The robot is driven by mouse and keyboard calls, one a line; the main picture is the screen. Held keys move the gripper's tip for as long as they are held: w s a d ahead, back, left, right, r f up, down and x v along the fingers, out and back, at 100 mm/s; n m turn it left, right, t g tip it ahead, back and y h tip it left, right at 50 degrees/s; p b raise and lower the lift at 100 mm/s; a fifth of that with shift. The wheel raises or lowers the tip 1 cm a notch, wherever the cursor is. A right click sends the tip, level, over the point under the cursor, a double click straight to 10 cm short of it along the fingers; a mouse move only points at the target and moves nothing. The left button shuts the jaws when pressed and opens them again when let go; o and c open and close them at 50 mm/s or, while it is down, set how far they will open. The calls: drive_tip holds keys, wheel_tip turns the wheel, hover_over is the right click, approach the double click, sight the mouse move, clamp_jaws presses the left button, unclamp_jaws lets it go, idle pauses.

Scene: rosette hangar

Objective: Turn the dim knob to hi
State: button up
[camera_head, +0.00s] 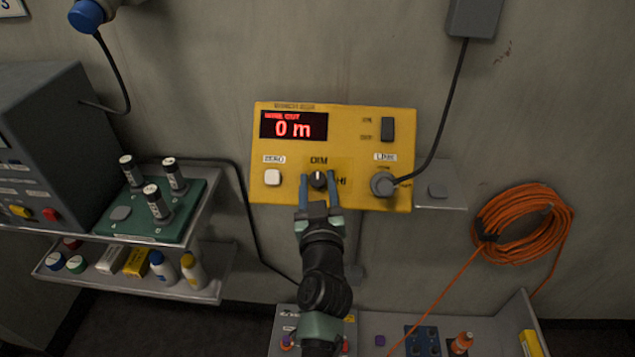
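The dim knob (319,180) is a small dark round knob with a light pointer mark, low in the middle of the yellow panel (350,118). "DIM" is printed above it and "HI" shows to its right. The pointer mark looks to be near the top, slightly tilted at most. My gripper (319,182) comes up from below with one blue finger on each side of the knob. Narrow gaps seem to show between fingers and knob, so the fingers look open around it. Any label left of the knob is hidden by a finger.
The panel also has a red display (293,126) reading 0 m, a white button (272,177), a dark switch (387,129) and a plugged cable (383,184) close right of my gripper. A shelf with batteries (156,203) stands left; an orange cable coil (520,228) hangs right.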

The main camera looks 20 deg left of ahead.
clamp_jaws()
